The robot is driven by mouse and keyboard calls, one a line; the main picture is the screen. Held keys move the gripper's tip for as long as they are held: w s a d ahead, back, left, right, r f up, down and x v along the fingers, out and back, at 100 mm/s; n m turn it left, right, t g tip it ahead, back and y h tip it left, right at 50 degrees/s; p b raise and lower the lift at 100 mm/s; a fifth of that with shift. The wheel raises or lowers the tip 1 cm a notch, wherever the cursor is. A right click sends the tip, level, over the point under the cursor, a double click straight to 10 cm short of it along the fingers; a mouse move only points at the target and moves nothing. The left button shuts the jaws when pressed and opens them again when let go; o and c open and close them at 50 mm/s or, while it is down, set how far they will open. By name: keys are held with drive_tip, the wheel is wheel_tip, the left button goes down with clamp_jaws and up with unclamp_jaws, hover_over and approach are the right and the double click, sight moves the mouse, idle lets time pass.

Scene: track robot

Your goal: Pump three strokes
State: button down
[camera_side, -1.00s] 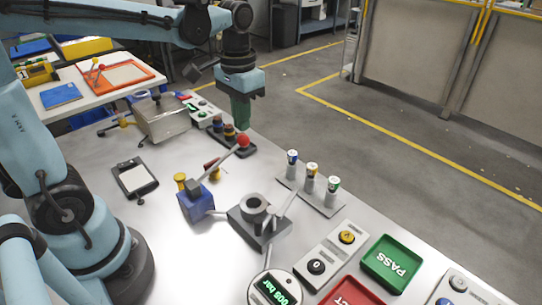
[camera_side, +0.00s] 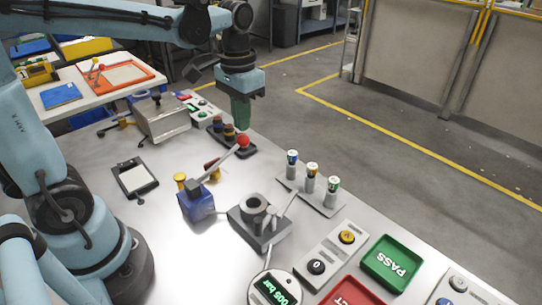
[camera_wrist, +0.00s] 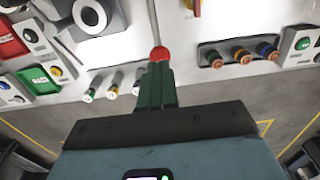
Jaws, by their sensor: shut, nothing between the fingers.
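The hand pump is a blue block (camera_side: 197,203) with a grey lever (camera_side: 217,167) that slants up to a red ball knob (camera_side: 243,140). My gripper (camera_side: 241,126), with green fingers, points down just above the knob, its fingers shut and empty. In the wrist view, the red knob (camera_wrist: 159,54) shows at the tips of the closed fingers (camera_wrist: 158,70). I cannot tell whether they touch it. A round gauge (camera_side: 274,291) with a green digital bar reading stands at the front, partly cut off; its digits are hard to read.
A grey fixture with a ring (camera_side: 254,204) stands right of the pump. A rack of capped vials (camera_side: 312,178) is behind it. A button box (camera_side: 331,255), green PASS tray (camera_side: 391,263) and red tray (camera_side: 352,293) lie at front right. Dark connectors (camera_side: 229,133) sit behind the knob.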

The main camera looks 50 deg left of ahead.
sight(243, 135)
drive_tip(key=shift+f, duration=0.1)
idle(0.3)
drive_tip(key=shift+f, duration=3.55)
drive_tip(key=shift+r, duration=5.15)
drive_tip(key=s+d+f+t, duration=0.2)
drive_tip(key=s+f+t, duration=0.2)
drive_tip(key=t, duration=0.3)
drive_tip(key=shift+s+d+f, duration=0.25)
drive_tip(key=shift+s+f, duration=0.1)
drive_tip(key=shift+s, duration=0.25)
